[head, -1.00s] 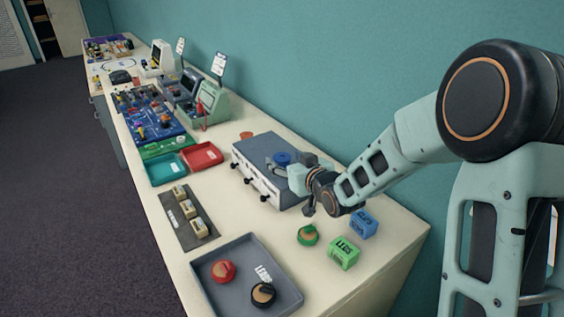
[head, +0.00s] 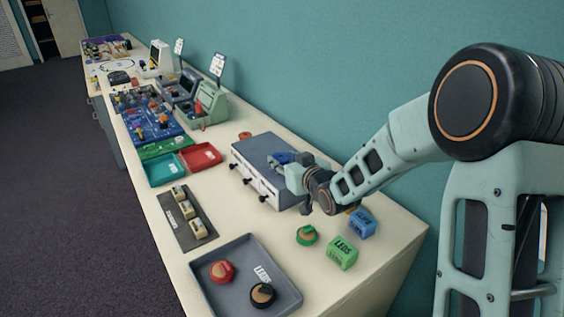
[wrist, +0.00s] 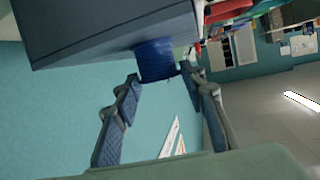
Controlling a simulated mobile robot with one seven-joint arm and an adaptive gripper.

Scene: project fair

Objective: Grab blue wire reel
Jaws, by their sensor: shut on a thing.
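The blue wire reel (head: 281,157) is at the top of the grey-topped drawer cabinet, near its wall-side edge. My gripper (head: 286,166) reaches it from the right and hides part of it in the head view. In the wrist view the reel (wrist: 155,60) sits between the tips of my gripper (wrist: 160,74), with one finger on each side. The jaws are shut on it. The reel's far end meets the cabinet's dark surface (wrist: 95,30) in that view; I cannot tell whether there is a gap.
The drawer cabinet (head: 252,179) stands on the long cream table. An orange reel (head: 245,135) lies behind it. A green reel (head: 307,236), a green LEDS box (head: 342,252) and a blue box (head: 362,224) lie in front. A grey tray (head: 225,297) holds red and black reels.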

